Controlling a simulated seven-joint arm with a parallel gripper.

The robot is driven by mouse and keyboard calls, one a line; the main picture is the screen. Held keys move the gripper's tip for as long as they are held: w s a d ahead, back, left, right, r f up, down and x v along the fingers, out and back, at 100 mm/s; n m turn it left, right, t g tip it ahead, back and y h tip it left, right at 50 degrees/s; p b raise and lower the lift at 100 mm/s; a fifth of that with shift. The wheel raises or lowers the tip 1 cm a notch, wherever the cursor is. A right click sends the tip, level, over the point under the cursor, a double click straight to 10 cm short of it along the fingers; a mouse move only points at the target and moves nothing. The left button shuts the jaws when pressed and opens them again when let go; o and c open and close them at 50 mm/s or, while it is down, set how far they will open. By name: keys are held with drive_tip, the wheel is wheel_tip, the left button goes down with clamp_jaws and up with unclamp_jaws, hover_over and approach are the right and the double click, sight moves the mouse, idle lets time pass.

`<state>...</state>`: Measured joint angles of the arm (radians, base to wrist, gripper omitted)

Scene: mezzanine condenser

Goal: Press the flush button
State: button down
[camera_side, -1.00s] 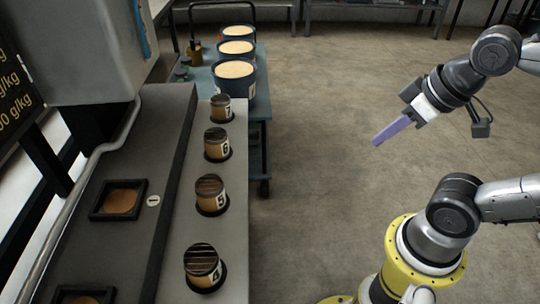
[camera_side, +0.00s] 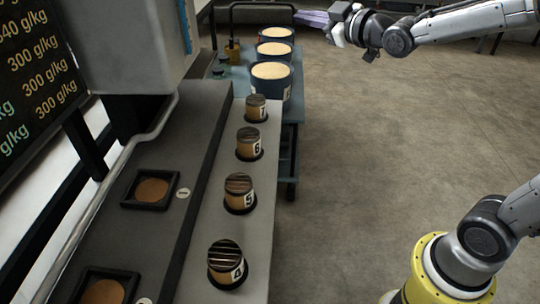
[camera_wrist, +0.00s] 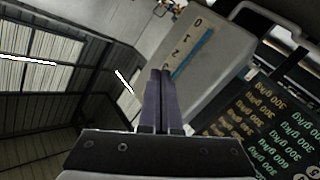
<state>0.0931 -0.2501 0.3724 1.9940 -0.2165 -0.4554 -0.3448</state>
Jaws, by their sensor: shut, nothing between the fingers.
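I cannot make out a flush button in either view. My gripper (camera_side: 300,15) is at the top of the side view, raised in the air, its purple fingers pointing left. In the wrist view the fingers of my gripper (camera_wrist: 160,73) are together with nothing between them. Ahead of them is a grey machine housing (camera_wrist: 215,75) with a beige strip of marks (camera_wrist: 190,52) and a blue line. The same housing (camera_side: 135,45) shows at upper left in the side view. My fingertips look apart from it.
A dark board (camera_side: 35,80) with lit figures hangs at left; the board (camera_wrist: 270,125) also shows in the wrist view. Several numbered jars, such as jar 5 (camera_side: 246,199), stand in the grey bench (camera_side: 205,225). A blue trolley (camera_side: 290,113) carries tubs. The floor at right is clear.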

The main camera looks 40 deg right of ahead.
drive_tip(key=w+d+f+n+y, duration=0.1)
drive_tip(key=w+d+f, duration=0.1)
drive_tip(key=w+f, duration=0.35)
drive_tip(key=w+d+f+t, duration=0.1)
drive_tip(key=w+f, duration=0.1)
drive_tip(key=f, duration=0.7)
drive_tip(key=w+d+f+n+y, duration=0.1)
drive_tip(key=w+d+f, duration=0.1)
drive_tip(key=w+f, duration=0.35)
drive_tip(key=s+d+f+g, duration=0.1)
drive_tip(key=s+f, duration=0.2)
drive_tip(key=f, duration=0.7)
drive_tip(key=s+d+f+m+g+h, duration=0.1)
drive_tip(key=s+f, duration=0.3)
drive_tip(key=f, duration=0.7)
drive_tip(key=s+d+f+m+g, duration=0.1)
drive_tip(key=s+f, duration=0.2)
drive_tip(key=f, duration=0.7)
drive_tip(key=shift+s+d+f, duration=0.2)
drive_tip(key=shift+s+d, duration=0.15)
drive_tip(key=shift+d, duration=0.05)
drive_tip(key=w+a, duration=0.6)
drive_tip(key=shift+w, duration=0.15)
drive_tip(key=shift+a, duration=0.15)
drive_tip(key=shift+w+a, duration=0.25)
drive_tip(key=shift+w, duration=0.05)
